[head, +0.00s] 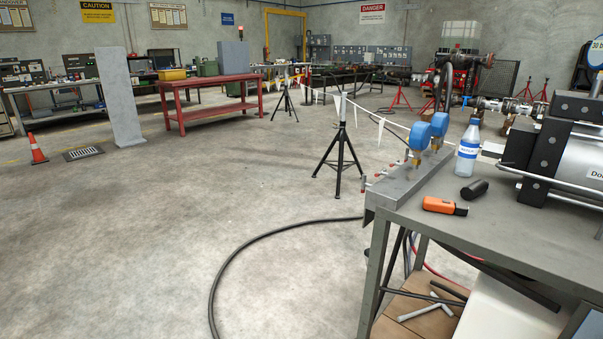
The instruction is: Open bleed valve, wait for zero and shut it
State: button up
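A grey metal manifold block (403,181) lies along the left edge of the grey bench (480,222) at the right. Two round blue gauges (419,136) stand on brass stems on top of it; their dials face away or are too small to read. Several small red-tipped valve handles (366,179) stick out from the manifold's left side. I cannot tell which of them is the bleed valve, or whether it is open or shut. My gripper is not in view.
A bottle (468,148), a black cylinder (474,191) and an orange device (445,206) sit on the bench. A black hose (235,262) curves over the floor. Black tripod stands (340,160) carry a flag line. The floor at left is largely clear, with a cone (37,150).

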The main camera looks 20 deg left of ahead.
aim_at(364, 183)
jog(key=j, duration=0.3)
jog(key=i+j+u, duration=0.1)
jog(key=j, duration=0.2)
jog(key=i+j, duration=0.15)
jog(key=j, duration=0.15)
jog(key=i+j+u, duration=0.15)
jog(key=i+u, duration=0.2)
jog(key=i, duration=0.7)
jog(key=i+l+u, duration=0.15)
jog(key=i+u, duration=0.2)
jog(key=i, duration=0.7)
